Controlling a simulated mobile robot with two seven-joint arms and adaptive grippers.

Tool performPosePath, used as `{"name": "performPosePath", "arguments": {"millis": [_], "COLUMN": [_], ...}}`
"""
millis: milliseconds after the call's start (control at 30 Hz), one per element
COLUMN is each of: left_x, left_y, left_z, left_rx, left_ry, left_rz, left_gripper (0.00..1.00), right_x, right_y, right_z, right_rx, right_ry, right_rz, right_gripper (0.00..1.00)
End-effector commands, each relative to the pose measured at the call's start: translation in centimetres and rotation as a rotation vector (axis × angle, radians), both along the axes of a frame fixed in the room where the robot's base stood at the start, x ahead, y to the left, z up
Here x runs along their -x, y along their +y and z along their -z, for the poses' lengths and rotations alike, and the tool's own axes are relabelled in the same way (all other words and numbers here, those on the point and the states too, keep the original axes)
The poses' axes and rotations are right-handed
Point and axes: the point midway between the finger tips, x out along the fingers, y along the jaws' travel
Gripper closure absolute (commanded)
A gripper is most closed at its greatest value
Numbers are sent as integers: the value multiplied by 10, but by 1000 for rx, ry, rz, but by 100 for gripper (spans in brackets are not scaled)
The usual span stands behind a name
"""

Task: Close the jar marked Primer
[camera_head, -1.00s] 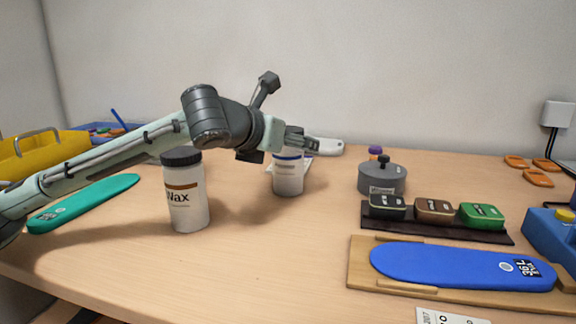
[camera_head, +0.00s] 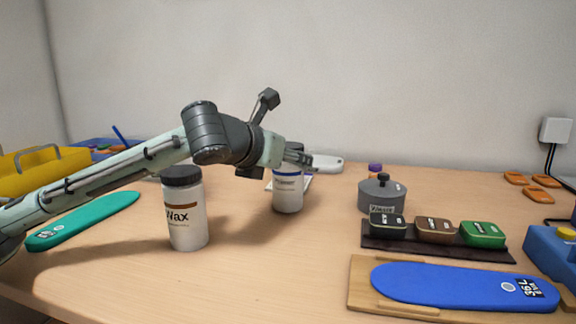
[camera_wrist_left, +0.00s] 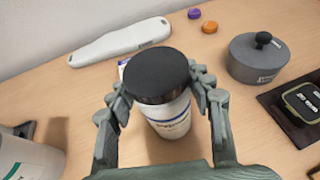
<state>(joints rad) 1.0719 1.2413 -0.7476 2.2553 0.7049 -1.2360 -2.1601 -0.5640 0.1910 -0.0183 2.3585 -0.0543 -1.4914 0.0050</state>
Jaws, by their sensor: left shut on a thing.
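The Primer jar (camera_head: 288,195) is a white jar with a blue band, standing upright behind and right of the Wax jar. It also shows in the wrist view (camera_wrist_left: 172,124). My left gripper (camera_head: 301,158) is at the jar's top. In the wrist view its two fingers (camera_wrist_left: 158,88) are shut on a black lid (camera_wrist_left: 155,70), one finger on each side. The lid is right over the jar and hides its mouth. I cannot tell whether it is seated or slightly above the rim. My right gripper is not in view.
The Wax jar (camera_head: 187,215) with a black lid stands front left of Primer. A grey lidded pot (camera_head: 382,197), a dark tray (camera_head: 438,247) of tins and a blue insole (camera_head: 465,287) are to the right. A white tool (camera_wrist_left: 120,41) lies behind. A teal insole (camera_head: 85,220) lies left.

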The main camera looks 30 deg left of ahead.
Motion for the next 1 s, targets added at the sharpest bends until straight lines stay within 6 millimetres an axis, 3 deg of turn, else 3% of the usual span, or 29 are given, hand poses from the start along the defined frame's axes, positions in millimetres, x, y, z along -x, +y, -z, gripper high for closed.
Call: {"name": "performPosePath", "arguments": {"millis": [67,267,700,1000], "left_x": [0,0,49,63], "left_y": [0,1,78,98], "left_z": [-12,-44,-89,-105], "left_rx": [1,1,-3,-1], "left_ry": [-6,-9,-4,-4], "left_rz": [1,1,-6,-1], "left_gripper": [90,90,90,90], "right_x": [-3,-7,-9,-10], "right_y": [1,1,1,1], "right_z": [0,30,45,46], "right_rx": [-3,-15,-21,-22], "right_ry": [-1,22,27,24], "right_rz": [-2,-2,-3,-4], "right_gripper": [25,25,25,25]}}
